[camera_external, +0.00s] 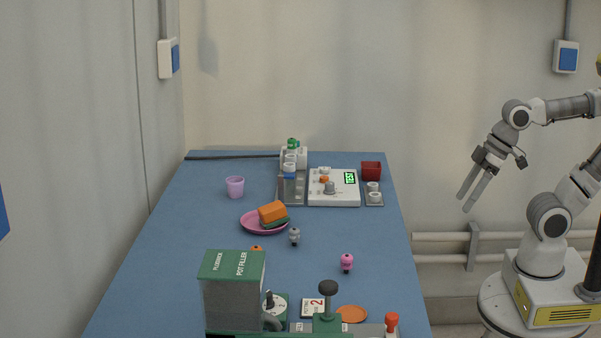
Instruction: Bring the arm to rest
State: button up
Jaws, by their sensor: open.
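My gripper (474,189) hangs in the air to the right of the blue table (190,262), clear of its right edge. Its two grey fingers point down and to the left and stand apart with nothing between them. The arm is bent and raised above my white base at the right. Part of the arm is cut off by the right edge of the picture.
On the table are a purple cup (235,187), a pink plate (250,225) with an orange block (271,211), a white scale (334,199), a red box (371,170) and a green pot filler (232,290). White rails (440,257) run along the wall.

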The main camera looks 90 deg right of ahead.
notch_tip(320, 180, up, 21)
jog(key=p, duration=2.2)
jog(key=shift+s+r, duration=0.2)
jog(key=shift+s, duration=0.05)
jog(key=shift+o, duration=0.5)
jog(key=shift+d, duration=0.1)
